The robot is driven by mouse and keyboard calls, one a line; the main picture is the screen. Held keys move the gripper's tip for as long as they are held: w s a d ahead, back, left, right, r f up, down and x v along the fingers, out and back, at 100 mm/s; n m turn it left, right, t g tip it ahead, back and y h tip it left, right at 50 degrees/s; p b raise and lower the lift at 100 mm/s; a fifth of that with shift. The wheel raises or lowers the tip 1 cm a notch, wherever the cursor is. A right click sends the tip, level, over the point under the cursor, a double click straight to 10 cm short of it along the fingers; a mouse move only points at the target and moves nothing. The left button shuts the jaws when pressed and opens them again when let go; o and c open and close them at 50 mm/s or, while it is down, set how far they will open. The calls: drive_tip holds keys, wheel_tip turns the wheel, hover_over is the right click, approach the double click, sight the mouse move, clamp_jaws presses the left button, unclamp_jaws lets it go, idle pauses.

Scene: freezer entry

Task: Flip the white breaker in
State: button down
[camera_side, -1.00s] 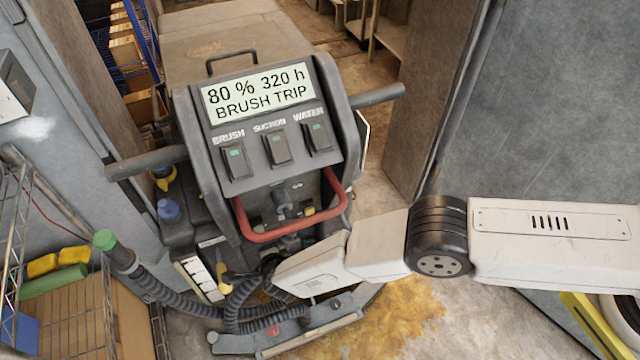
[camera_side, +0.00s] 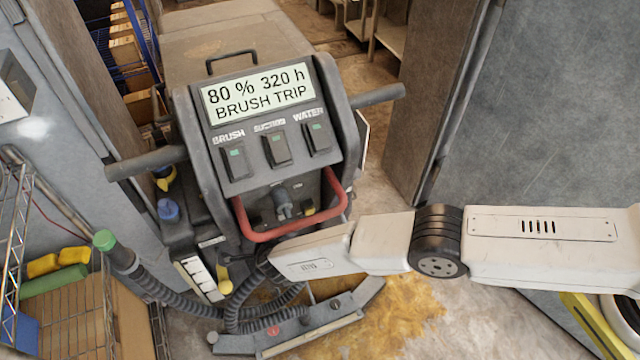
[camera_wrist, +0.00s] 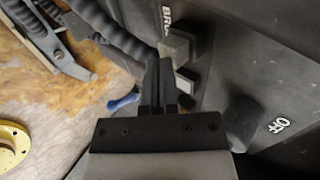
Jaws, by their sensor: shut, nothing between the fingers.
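In the wrist view, my gripper (camera_wrist: 161,70) is shut and empty, with its dark fingers together. In the side view, the display (camera_side: 262,95) of the floor machine reads "BRUSH TRIP". I cannot make out the breaker or my fingertips there.
A red loop handle (camera_side: 290,233) frames the machine's lower front, with a grey-blue knob (camera_side: 283,203) behind it. In the wrist view, a round dark knob (camera_wrist: 241,120) stands by "OFF", close right of the fingers. Black hoses (camera_side: 170,297) hang below.

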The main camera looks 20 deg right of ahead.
drive_tip(key=shift+w, duration=0.1)
idle(0.3)
drive_tip(key=shift+w, duration=0.85)
drive_tip(key=shift+s, duration=0.2)
drive_tip(key=s+f+v, duration=0.1)
drive_tip(key=f+v, duration=0.1)
drive_tip(key=v, duration=1)
drive_tip(key=shift+s+r, duration=0.3)
drive_tip(key=shift+s, duration=0.4)
idle(0.5)
idle(0.4)
